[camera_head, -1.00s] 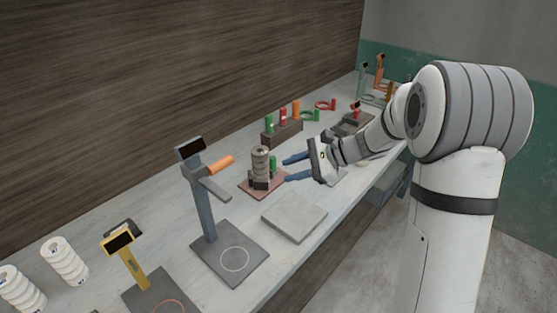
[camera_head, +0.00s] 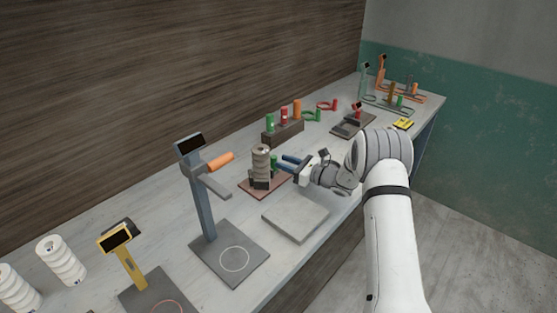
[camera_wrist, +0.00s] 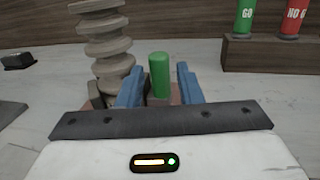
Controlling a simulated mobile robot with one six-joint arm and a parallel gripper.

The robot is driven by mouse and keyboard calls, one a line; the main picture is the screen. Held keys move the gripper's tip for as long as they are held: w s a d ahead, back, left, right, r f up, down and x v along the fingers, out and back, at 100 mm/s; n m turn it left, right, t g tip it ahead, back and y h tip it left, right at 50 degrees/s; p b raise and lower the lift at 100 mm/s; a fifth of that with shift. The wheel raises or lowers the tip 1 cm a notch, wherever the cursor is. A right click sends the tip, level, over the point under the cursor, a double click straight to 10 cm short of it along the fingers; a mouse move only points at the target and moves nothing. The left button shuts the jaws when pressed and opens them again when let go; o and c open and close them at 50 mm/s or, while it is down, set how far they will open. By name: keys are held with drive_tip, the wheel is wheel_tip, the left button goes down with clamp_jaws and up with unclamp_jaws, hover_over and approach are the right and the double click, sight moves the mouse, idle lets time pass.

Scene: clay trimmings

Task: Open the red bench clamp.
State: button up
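A clamp fixture with a reddish base plate (camera_head: 247,183) stands mid-bench, with dark jaws around the foot of a ribbed clay-coloured piece (camera_head: 261,160). A green upright handle (camera_wrist: 160,76) rises beside the piece. My gripper (camera_head: 284,163) is open, its blue fingers pointing at this handle. In the wrist view the handle shows between the two fingers, with gaps on both sides; I cannot tell whether it is within their reach. Another small fixture with a red top (camera_head: 357,108) sits on a dark tray (camera_head: 340,130) farther along the bench.
A block (camera_head: 286,135) holding green, red and orange cylinders stands behind the clamp. A grey slab (camera_head: 296,219) lies in front. A yellow object (camera_head: 403,124) lies at the far right.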

drive_tip(key=shift+x, duration=1.25)
clamp_jaws()
